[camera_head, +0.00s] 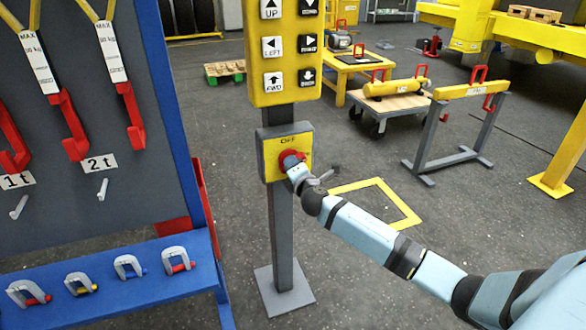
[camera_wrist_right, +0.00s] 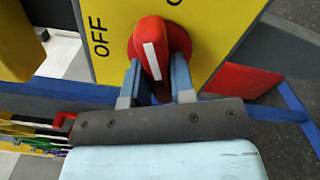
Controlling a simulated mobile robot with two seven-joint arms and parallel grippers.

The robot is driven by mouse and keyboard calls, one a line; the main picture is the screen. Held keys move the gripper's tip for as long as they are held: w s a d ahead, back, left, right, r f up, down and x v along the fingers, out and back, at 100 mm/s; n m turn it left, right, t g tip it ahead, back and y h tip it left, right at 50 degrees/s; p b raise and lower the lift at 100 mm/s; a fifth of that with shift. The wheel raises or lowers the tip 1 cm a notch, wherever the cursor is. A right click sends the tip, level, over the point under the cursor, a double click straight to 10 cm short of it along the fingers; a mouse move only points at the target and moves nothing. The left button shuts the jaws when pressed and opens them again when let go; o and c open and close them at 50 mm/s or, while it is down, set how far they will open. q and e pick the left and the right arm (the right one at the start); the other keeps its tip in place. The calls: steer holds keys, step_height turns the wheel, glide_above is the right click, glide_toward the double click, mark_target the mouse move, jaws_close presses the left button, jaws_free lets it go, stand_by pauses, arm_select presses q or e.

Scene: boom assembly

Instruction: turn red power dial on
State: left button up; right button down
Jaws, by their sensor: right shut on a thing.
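The red power dial (camera_head: 285,159) sits on a yellow panel on the grey post in the head view. In the right wrist view the dial (camera_wrist_right: 151,46) carries a white stripe that leans slightly left of straight up. The word OFF (camera_wrist_right: 98,36) is printed to its left, and part of another label is cut off at the top edge. My right gripper (camera_wrist_right: 156,82) has its two fingers on either side of the dial's grip, shut on it. The right gripper (camera_head: 294,166) hides part of the dial in the head view. My left gripper is not in view.
A yellow button box (camera_head: 290,55) is above the dial on the same post (camera_head: 284,230). A blue-framed rack (camera_head: 180,120) with red hooks and a shelf of shackles stands to the left. Open floor (camera_head: 350,260) with a yellow square lies to the right.

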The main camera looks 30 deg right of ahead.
steer(key=m, duration=0.4)
steer(key=shift+m, duration=0.3)
stand_by(0.5)
steer(key=c, duration=1)
jaws_free()
steer(key=shift+o, duration=0.2)
steer(key=shift+s, duration=0.1)
arm_select(q)
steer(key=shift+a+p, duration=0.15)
steer(key=shift+p, duration=0.4)
arm_select(e)
steer(key=v, duration=1.3)
steer(key=shift+s, duration=0.3)
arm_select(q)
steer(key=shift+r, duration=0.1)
